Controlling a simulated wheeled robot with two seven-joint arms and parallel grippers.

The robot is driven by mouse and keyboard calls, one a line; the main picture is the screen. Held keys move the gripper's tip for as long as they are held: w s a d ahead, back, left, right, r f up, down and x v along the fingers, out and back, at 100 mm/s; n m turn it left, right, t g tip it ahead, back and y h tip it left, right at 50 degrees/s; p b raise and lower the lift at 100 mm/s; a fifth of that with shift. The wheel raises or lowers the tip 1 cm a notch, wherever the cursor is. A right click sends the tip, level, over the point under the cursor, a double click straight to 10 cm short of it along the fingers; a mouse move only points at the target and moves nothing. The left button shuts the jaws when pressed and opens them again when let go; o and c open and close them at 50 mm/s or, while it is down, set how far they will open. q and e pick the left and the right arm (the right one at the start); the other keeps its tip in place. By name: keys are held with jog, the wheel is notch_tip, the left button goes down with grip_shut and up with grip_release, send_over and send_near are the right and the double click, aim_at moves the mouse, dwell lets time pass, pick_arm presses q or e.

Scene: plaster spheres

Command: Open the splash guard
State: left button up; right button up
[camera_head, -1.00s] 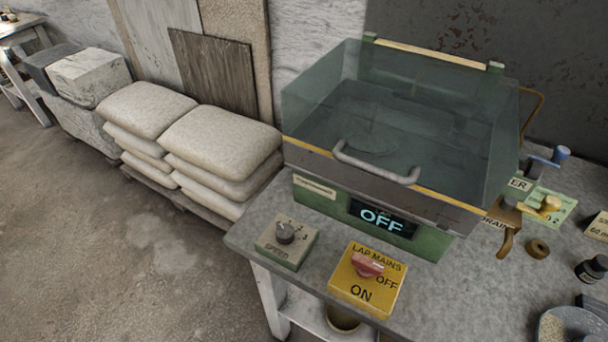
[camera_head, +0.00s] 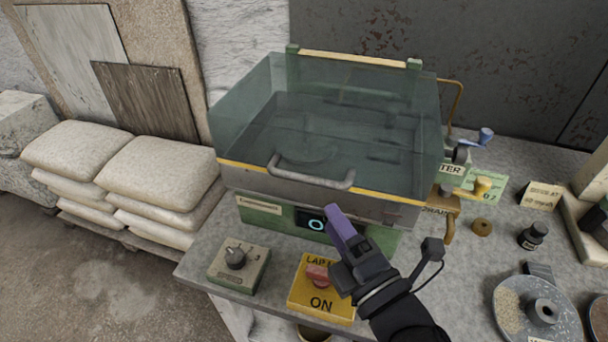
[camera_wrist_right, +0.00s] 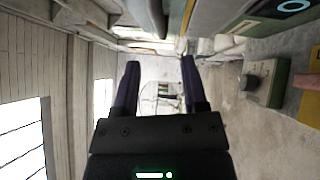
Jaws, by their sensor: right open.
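The splash guard (camera_head: 400,130) is a clear, greenish box-shaped cover over the lap machine. It sits down on the grey and green base, with a yellow strip along its front lower edge. A grey bar handle (camera_head: 310,178) is on its front. My right gripper (camera_head: 338,215) is in front of the machine, below and right of the handle, apart from it. In the right wrist view its two purple fingers (camera_wrist_right: 160,72) stand apart with nothing between them. My left gripper is not in view.
Sacks (camera_head: 160,172) lie left.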

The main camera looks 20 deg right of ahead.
aim_at(304, 175)
jog(key=x, duration=0.9)
jog(key=shift+w+p, duration=0.25)
jog(key=shift+p, duration=0.15)
jog(key=shift+c, duration=0.2)
grip_shut()
dwell(0.6)
